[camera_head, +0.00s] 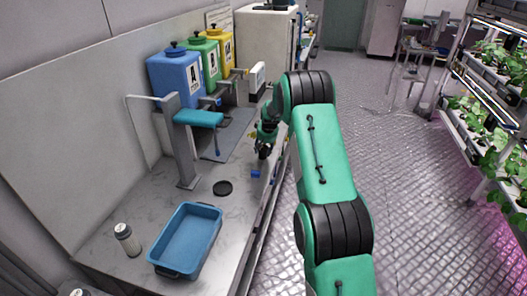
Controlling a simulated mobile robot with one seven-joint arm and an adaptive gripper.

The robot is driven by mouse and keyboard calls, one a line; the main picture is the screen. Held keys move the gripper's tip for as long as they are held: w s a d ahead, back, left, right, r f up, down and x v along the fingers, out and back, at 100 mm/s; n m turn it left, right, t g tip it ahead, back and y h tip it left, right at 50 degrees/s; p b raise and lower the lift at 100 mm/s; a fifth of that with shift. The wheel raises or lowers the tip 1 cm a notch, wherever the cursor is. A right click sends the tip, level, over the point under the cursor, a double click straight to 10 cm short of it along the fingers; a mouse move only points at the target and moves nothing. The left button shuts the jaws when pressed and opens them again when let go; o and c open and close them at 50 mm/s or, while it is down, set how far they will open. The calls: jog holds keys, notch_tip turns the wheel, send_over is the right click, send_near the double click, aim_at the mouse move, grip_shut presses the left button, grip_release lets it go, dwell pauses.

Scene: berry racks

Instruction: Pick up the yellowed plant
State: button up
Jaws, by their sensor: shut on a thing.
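My gripper (264,147) is at the end of my green and black arm, low over the right side of the grey bench. It is small and dark in the picture, and its fingers are hard to make out. Small yellow patches of the yellowed plant (252,135) show just left of the gripper. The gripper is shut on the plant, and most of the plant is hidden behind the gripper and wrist. I cannot tell whether it touches the bench.
A blue tray (185,237) and a small bottle (127,240) stand at the bench front. A black disc (222,188), a small blue block (255,173) and a grey stand (183,150) are nearer. Blue, green and yellow containers line the wall. Planted racks (490,75) stand right, across clear floor.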

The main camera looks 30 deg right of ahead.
aim_at(263, 148)
jog(key=shift+r, duration=0.55)
notch_tip(263, 148, up, 3)
jog(key=shift+f+p, duration=0.1)
jog(key=shift+p, duration=0.4)
jog(key=s+a, duration=0.2)
jog(key=s, duration=0.5)
jog(key=s+a+r+p, duration=0.1)
jog(key=s+a, duration=0.2)
jog(key=s, duration=0.5)
jog(key=shift+a, duration=0.3)
